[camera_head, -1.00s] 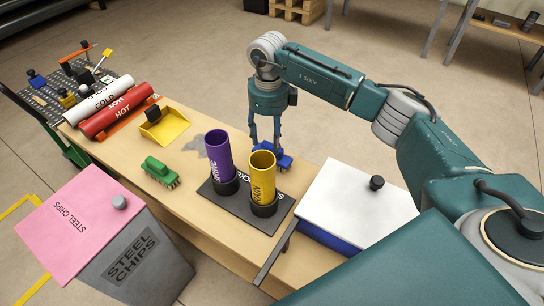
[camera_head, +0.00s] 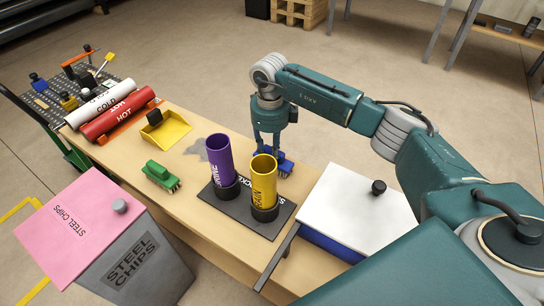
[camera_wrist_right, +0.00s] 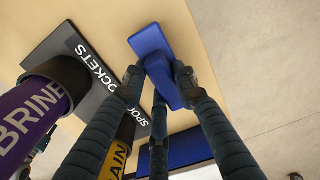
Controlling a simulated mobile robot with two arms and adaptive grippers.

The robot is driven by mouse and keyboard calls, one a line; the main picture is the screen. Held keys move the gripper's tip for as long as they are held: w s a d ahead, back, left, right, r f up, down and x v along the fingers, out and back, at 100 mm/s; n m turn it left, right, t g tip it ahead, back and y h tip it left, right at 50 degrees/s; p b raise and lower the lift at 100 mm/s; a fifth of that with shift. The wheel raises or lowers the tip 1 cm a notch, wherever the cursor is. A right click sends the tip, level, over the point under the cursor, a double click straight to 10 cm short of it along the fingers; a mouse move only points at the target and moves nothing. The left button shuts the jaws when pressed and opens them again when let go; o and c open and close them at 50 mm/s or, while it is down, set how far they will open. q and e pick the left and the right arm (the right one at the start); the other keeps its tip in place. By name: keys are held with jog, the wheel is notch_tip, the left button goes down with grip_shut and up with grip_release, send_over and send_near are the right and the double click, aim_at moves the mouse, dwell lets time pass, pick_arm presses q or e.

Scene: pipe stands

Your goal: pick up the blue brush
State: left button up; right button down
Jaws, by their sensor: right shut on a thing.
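The blue brush (camera_head: 286,166) is on the wooden table, just behind the purple and yellow tubes. My right gripper (camera_head: 267,150) points down over it. In the right wrist view the brush's blue block (camera_wrist_right: 151,38) and its raised handle (camera_wrist_right: 164,82) show. My left gripper is in neither view.
The purple tube (camera_head: 218,160) and yellow tube (camera_head: 264,182) stand in a dark socket plate (camera_head: 232,222) close by. A white-lidded blue box (camera_head: 345,205) is to the right. A green brush (camera_head: 161,176) and yellow dustpan (camera_head: 165,132) lie to the left.

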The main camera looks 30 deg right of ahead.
jog(key=shift+w+r, duration=0.1)
jog(key=shift+r, duration=0.45)
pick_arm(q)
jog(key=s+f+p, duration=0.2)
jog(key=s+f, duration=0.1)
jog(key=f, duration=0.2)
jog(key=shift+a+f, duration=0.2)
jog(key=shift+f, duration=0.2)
pick_arm(e)
notch_tip(320, 180, up, 19)
